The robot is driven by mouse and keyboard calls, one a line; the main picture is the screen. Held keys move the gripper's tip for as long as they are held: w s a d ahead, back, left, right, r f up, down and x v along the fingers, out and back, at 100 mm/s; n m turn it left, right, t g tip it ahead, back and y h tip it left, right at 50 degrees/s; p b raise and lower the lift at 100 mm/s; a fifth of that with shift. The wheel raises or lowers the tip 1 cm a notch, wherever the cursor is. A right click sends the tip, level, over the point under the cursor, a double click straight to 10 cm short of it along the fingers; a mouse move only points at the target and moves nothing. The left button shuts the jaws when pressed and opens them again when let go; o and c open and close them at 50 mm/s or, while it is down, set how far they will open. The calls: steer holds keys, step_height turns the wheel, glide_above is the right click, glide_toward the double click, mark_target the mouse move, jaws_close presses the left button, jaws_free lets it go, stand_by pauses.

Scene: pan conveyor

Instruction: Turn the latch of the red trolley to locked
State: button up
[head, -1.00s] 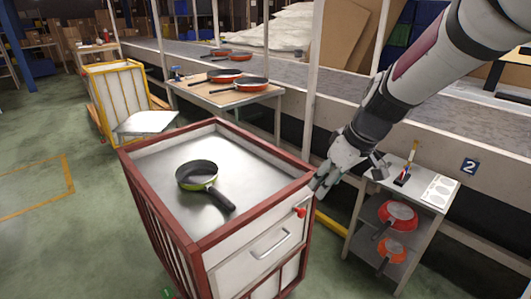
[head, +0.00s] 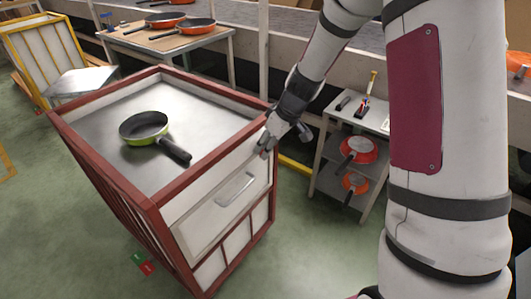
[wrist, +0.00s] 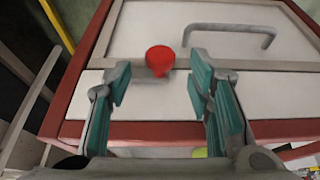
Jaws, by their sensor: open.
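The red trolley (head: 163,195) has a red frame, white panels and a grey top. Its latch (wrist: 160,58) is a red knob on the white front panel, near the upper middle of the wrist view. In the head view my gripper hides it. I cannot tell which way the latch is turned. My gripper (wrist: 160,76) is open, with its green-padded fingers apart on either side of the knob. I see no clear contact. In the head view my gripper (head: 266,146) is at the trolley's front right corner.
A green pan (head: 143,128) lies on the trolley top. A grey drawer handle (head: 236,188) is beside the latch. A small shelf cart (head: 335,138) with red pans stands to the right.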

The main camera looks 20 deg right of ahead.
steer(key=shift+b+x, duration=0.3)
steer(key=shift+x, duration=1.55)
jaws_close()
